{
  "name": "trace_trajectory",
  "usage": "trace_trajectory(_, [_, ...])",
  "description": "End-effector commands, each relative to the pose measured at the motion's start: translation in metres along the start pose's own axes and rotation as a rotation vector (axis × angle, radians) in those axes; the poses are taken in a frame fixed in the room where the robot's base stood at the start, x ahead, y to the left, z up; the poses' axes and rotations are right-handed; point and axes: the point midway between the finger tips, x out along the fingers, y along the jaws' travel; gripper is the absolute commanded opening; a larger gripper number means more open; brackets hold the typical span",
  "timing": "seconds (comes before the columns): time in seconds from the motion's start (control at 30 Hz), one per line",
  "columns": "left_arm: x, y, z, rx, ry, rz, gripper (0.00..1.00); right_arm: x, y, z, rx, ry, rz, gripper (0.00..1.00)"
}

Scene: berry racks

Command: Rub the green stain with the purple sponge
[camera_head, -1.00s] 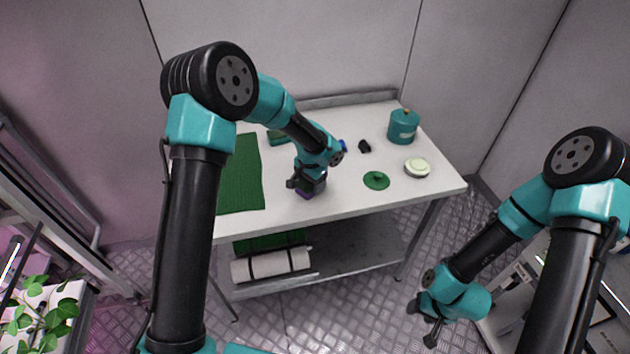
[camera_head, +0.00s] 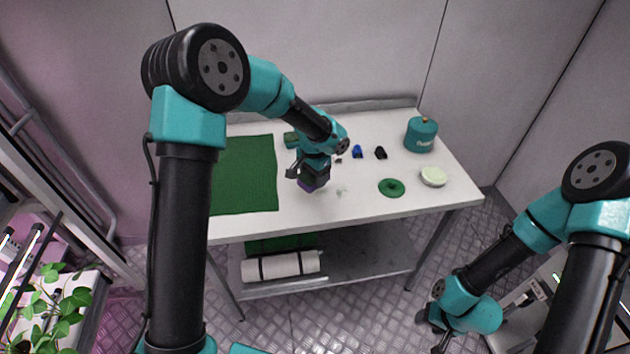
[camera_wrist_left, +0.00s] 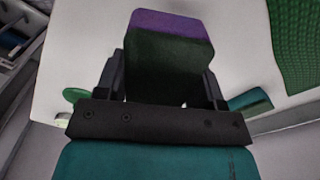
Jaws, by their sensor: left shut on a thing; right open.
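The purple sponge (camera_head: 307,186) has a dark green upper part and is in my left gripper (camera_head: 312,172), over the front middle of the white table. In the left wrist view the sponge (camera_wrist_left: 172,24) sits between the two black fingers; I cannot tell if its purple face touches the tabletop. A round green patch with a raised-looking centre (camera_head: 391,188) lies to the right of the sponge, apart from it; I cannot tell whether it is the stain or a lid. No other green stain is clear. My right gripper (camera_head: 436,330) is open and empty, off the table's front right.
A green mat (camera_head: 245,175) covers the table's left. A green block (camera_head: 291,139), blue item (camera_head: 357,152) and black item (camera_head: 380,153) lie behind. A teal canister (camera_head: 421,134) and pale round dish (camera_head: 433,176) stand right. Small pale specks (camera_head: 342,190) lie beside the sponge.

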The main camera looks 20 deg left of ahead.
Motion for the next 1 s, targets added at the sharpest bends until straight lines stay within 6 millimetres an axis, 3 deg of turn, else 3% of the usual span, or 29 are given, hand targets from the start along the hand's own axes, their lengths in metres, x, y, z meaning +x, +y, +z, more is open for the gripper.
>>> trace_trajectory(0.3, [-0.021, -0.002, 0.003, -0.005, 0.000, 0.000, 0.37, 0.000, 0.000, 0.000, 0.000, 0.000, 0.000, 0.51])
trace_trajectory(0.87, [-0.021, -0.003, 0.003, -0.007, 0.000, 0.000, 0.37, 0.000, 0.000, 0.000, 0.000, 0.000, 0.000, 0.51])
trace_trajectory(1.0, [-0.019, -0.011, 0.011, -0.034, 0.000, 0.001, 0.37, 0.000, 0.000, 0.000, 0.000, 0.000, 0.000, 0.51])
